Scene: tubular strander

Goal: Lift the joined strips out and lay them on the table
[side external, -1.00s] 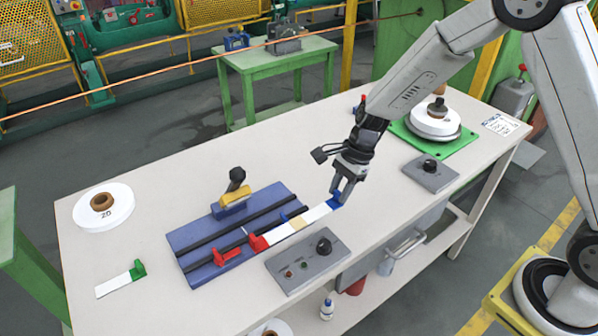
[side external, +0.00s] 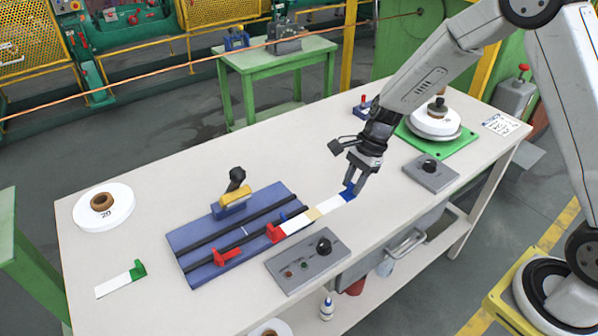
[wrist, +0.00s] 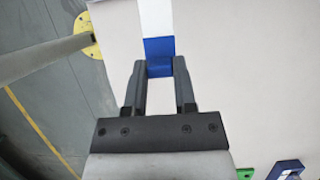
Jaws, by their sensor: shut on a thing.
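The joined strips (side external: 332,205) form one white band with a tan patch (side external: 313,214) at the joint. One end has a blue tab (side external: 348,193), the other a red tab (side external: 274,233). The red end is over the right end of the blue fixture (side external: 190,240); the blue end is beyond it, over the table (side external: 400,200). I cannot tell whether the band touches the surfaces below. My gripper (side external: 352,187) is shut on the blue tab. In the wrist view the blue tab (wrist: 158,60) is between the fingers and the white band runs away from it.
A short green-tabbed strip (side external: 120,280) and a white roll (side external: 103,208) are at left. The table right of the band is clear up to another grey box (side external: 430,174).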

